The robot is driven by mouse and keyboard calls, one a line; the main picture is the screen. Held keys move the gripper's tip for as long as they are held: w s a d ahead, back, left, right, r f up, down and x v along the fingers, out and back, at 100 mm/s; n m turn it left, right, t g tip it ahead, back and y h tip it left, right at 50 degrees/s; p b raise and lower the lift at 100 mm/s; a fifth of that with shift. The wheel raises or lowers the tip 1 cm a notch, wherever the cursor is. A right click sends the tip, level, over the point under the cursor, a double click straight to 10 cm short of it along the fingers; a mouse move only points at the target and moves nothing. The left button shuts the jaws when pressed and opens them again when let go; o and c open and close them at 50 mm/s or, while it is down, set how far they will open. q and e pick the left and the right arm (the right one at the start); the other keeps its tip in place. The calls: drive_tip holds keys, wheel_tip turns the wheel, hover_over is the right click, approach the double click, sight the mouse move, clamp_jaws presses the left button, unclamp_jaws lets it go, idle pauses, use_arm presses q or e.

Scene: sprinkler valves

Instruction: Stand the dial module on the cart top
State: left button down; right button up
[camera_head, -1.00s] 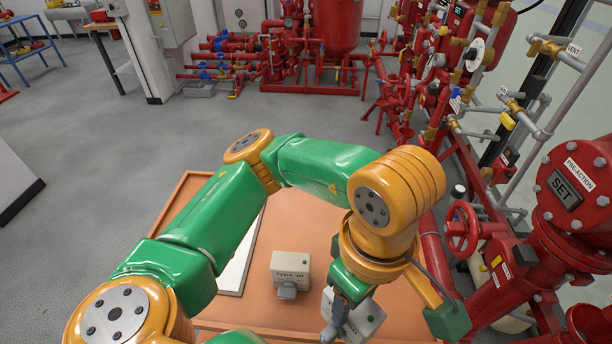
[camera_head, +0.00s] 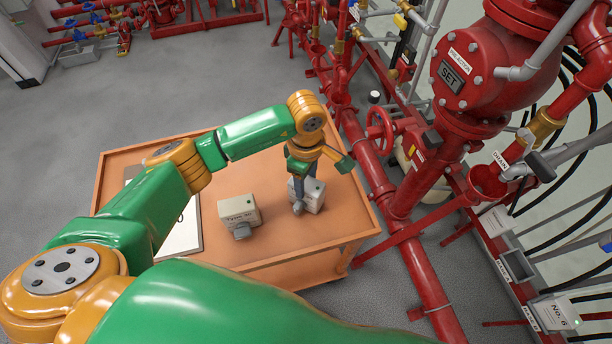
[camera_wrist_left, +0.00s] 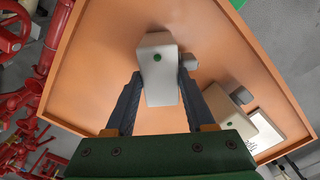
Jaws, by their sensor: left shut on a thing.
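A pale grey box-shaped module (camera_head: 311,194) with a green dot and a grey knob on its side is between the fingers of my left gripper (camera_head: 298,196), near the right part of the orange cart top (camera_head: 300,238). In the left wrist view the gripper (camera_wrist_left: 158,88) is shut on this module (camera_wrist_left: 157,62), which looks upright. I cannot tell if its base touches the cart top. A similar grey module (camera_head: 238,211) with printed lettering and a grey knob stands on the cart, left of the held one. My right gripper is not in view.
A white flat panel (camera_head: 180,238) lies at the cart's left. A raised rim (camera_head: 362,238) edges the cart. Red pipes and a valve wheel (camera_head: 381,128) stand close to its right. Bare orange surface shows around both modules.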

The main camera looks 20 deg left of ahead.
use_arm(q)
drive_tip(key=shift+f, duration=0.2)
drive_tip(key=shift+c, duration=1.3)
unclamp_jaws()
drive_tip(key=shift+r, duration=0.1)
drive_tip(key=shift+r, duration=0.3)
wheel_tip(320, 180, up, 12)
drive_tip(key=b, duration=0.2)
drive_tip(key=shift+b, duration=0.3)
drive_tip(key=shift+f, duration=0.2)
